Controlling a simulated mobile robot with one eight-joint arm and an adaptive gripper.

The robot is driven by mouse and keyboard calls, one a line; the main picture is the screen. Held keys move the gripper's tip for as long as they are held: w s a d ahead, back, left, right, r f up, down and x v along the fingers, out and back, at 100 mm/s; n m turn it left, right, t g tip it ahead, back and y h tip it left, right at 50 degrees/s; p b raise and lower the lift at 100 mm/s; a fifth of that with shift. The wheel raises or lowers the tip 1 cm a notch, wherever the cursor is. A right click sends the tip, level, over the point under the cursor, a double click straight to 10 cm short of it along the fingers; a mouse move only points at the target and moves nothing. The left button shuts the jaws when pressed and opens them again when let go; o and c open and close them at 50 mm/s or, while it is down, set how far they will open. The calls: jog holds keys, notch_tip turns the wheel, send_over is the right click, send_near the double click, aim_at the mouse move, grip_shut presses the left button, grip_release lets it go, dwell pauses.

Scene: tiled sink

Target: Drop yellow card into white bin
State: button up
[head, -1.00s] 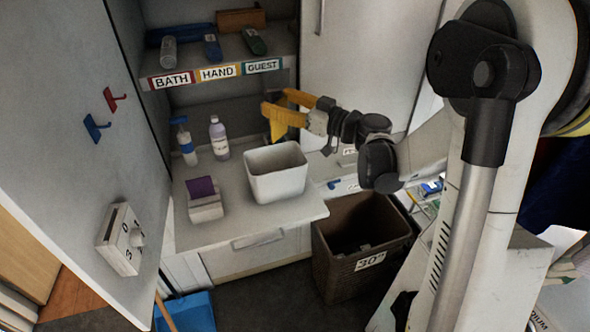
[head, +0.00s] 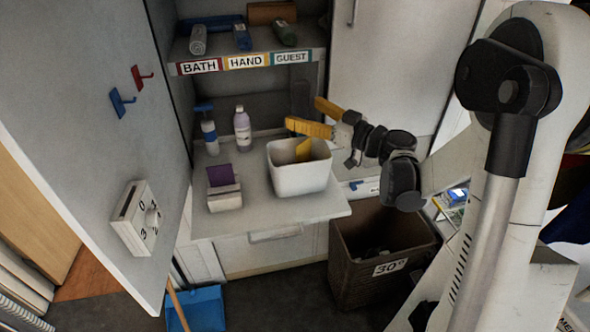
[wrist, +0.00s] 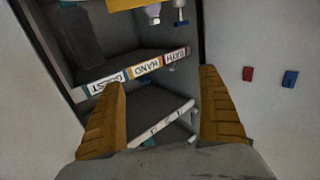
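The white bin (head: 300,181) stands on the pale counter, right of the bottles. The yellow card (head: 304,150) stands tilted inside it, against the inner wall, with its lower part hidden by the bin's front. My gripper (head: 302,112) is above the bin, its two yellow fingers spread apart and empty. The card is below the fingers and looks apart from them. In the wrist view my gripper (wrist: 160,85) also shows open with nothing between the fingers. A yellow patch at that view's top edge is too cropped to identify.
A card holder with a purple card (head: 221,173), a pump bottle (head: 208,135) and a lilac bottle (head: 242,130) stand left of the bin. A labelled shelf (head: 246,62) is above. A brown basket (head: 375,255) stands below, right. An open door (head: 85,130) bounds the left.

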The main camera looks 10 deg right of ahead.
jog(key=v, duration=1.2)
jog(key=s+a+f+m+g+h, duration=0.35)
jog(key=s+a+g, duration=0.2)
jog(key=a, duration=0.45)
jog(key=s+d+f+m+g+h, duration=0.1)
jog(key=s+m+h, duration=0.1)
jog(key=s, duration=0.5)
jog(key=s+d+f+m+h, duration=0.1)
jog(key=s+d+m+h, duration=0.1)
jog(key=s+h, duration=0.3)
jog(key=s, duration=0.2)
jog(key=shift+s+f+g, duration=0.25)
jog(key=shift+s+g, duration=0.1)
jog(key=shift+s, duration=0.05)
